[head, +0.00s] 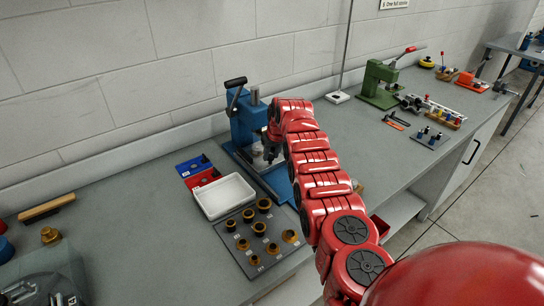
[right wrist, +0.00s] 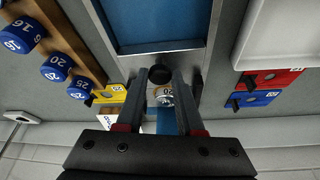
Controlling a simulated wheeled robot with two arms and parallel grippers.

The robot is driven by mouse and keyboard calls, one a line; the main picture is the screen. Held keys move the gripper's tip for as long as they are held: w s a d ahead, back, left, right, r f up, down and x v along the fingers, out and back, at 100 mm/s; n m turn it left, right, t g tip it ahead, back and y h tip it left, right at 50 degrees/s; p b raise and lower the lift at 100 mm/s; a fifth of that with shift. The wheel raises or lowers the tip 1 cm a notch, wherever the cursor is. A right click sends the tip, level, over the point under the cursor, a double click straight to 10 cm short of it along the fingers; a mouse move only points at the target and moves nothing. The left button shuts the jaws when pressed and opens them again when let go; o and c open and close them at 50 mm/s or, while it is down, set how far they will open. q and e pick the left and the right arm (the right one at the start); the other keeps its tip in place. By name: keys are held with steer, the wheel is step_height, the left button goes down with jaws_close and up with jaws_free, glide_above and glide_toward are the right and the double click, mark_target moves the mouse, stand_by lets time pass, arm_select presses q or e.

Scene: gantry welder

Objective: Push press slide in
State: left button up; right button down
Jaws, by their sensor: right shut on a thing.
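The blue arbor press (head: 246,118) stands at the back of the bench, with a black-gripped lever on top. A flat blue plate in a grey frame, seemingly the press slide (head: 277,184), extends in front of it; this plate also shows at the top of the right wrist view (right wrist: 158,22). My right gripper (head: 272,152) is at the press front, partly hidden by my red arm. In the right wrist view its fingers (right wrist: 164,80) are shut on a small black round knob (right wrist: 160,73) at the plate's edge. My left gripper is out of view.
A grey board (head: 244,252) with several brass bushings is in front. A green press (head: 378,84) stands farther right. A rack with blue numbered caps (right wrist: 55,68) shows in the wrist view.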

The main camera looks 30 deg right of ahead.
steer(key=shift+w+r, duration=0.15)
steer(key=c, duration=0.9)
jaws_free()
steer(key=o, duration=0.4)
steer(key=shift+w, duration=0.15)
